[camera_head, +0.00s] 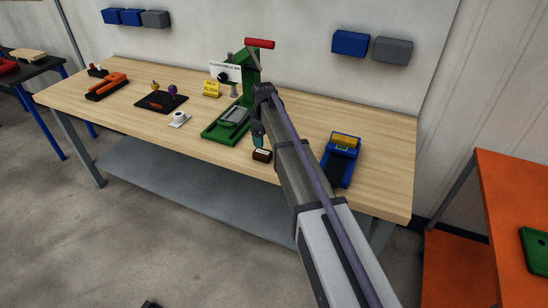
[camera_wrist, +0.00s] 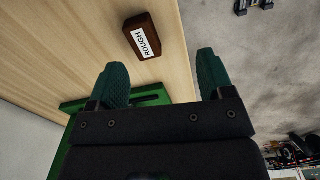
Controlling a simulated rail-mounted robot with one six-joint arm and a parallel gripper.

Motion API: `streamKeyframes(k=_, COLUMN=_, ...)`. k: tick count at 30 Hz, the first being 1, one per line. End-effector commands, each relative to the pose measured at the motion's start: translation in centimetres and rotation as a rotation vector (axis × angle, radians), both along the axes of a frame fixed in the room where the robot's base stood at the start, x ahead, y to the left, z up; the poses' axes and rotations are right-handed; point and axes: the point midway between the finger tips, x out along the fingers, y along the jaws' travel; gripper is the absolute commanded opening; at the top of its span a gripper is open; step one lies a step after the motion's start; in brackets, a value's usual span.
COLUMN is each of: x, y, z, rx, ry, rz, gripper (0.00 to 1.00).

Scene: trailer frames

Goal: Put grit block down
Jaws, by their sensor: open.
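The grit block is a dark brown block (camera_head: 262,156) with a white label, lying on the wooden workbench (camera_head: 290,122) near its front edge. In the wrist view the block (camera_wrist: 136,24) shows its label "ROUGH" and lies ahead of my fingertips. My gripper (camera_wrist: 160,70) is open, with two green ribbed fingers spread apart and nothing between them. In the head view my gripper (camera_head: 258,141) is just above and behind the block, partly hidden by my arm. The block looks clear of both fingers.
A green press (camera_head: 226,129) with a red handle stands just left of the block. A blue device (camera_head: 342,158) is to the right. A white item (camera_head: 180,119), dark tray (camera_head: 160,102) and orange tool (camera_head: 107,86) are further left. The bench's front edge is close to the block.

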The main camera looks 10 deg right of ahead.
Motion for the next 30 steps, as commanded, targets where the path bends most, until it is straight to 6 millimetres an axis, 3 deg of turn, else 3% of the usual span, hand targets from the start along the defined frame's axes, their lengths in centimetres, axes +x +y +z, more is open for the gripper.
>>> streamKeyframes(k=1, x=-6.2, y=0.0, z=0.0, rx=-0.001, ry=0.001, rz=-0.084, gripper=0.74)
streamKeyframes(k=2, x=-9.6, y=0.0, z=0.0, rx=-0.001, ry=0.001, rz=-0.155, gripper=0.74)
streamKeyframes(k=3, x=-14.2, y=0.0, z=0.0, rx=-0.001, ry=0.001, rz=-0.255, gripper=0.74)
streamKeyframes(k=6, x=-24.5, y=0.0, z=0.0, rx=-0.002, ry=0.001, rz=-0.499, gripper=0.74)
streamKeyframes(k=9, x=-31.4, y=0.0, z=0.1, rx=-0.003, ry=0.000, rz=-0.682, gripper=0.74)
streamKeyframes(k=10, x=-32.6, y=0.0, z=0.1, rx=-0.003, ry=0.000, rz=-0.719, gripper=0.74)
streamKeyframes(k=13, x=-34.1, y=0.0, z=0.1, rx=-0.003, ry=0.000, rz=-0.782, gripper=0.74)
streamKeyframes(k=19, x=-33.7, y=0.0, z=0.1, rx=-0.003, ry=0.000, rz=-0.787, gripper=0.74)
streamKeyframes(k=21, x=-33.7, y=0.0, z=-1.1, rx=-0.003, ry=0.000, rz=-0.786, gripper=0.74)
streamKeyframes(k=30, x=-33.6, y=0.0, z=-0.6, rx=-0.003, ry=0.000, rz=-0.784, gripper=0.74)
